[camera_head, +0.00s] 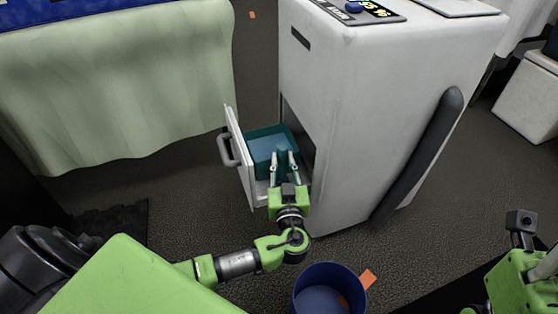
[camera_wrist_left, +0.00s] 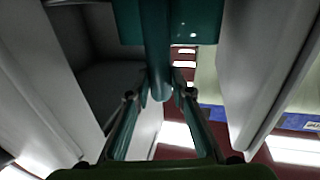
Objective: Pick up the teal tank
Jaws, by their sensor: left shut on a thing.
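The teal tank (camera_head: 262,148) is an open box sitting in the pulled-out drawer (camera_head: 238,152) of the white machine. My left gripper (camera_head: 283,160) reaches in from the front and is shut on a part of the tank at its near right side. In the left wrist view the left gripper's fingers (camera_wrist_left: 161,97) close on a narrow teal bar of the tank (camera_wrist_left: 157,45). The tank's underside and whether it touches the drawer floor are hidden. My right gripper is not clearly seen; only part of my right arm shows at the lower right.
The white machine (camera_head: 375,110) stands just right of the drawer, with a dark bar on its side. A table with a pale green cloth (camera_head: 115,85) is at the left. A blue bin (camera_head: 325,298) stands on the floor below, with orange pieces in and beside it.

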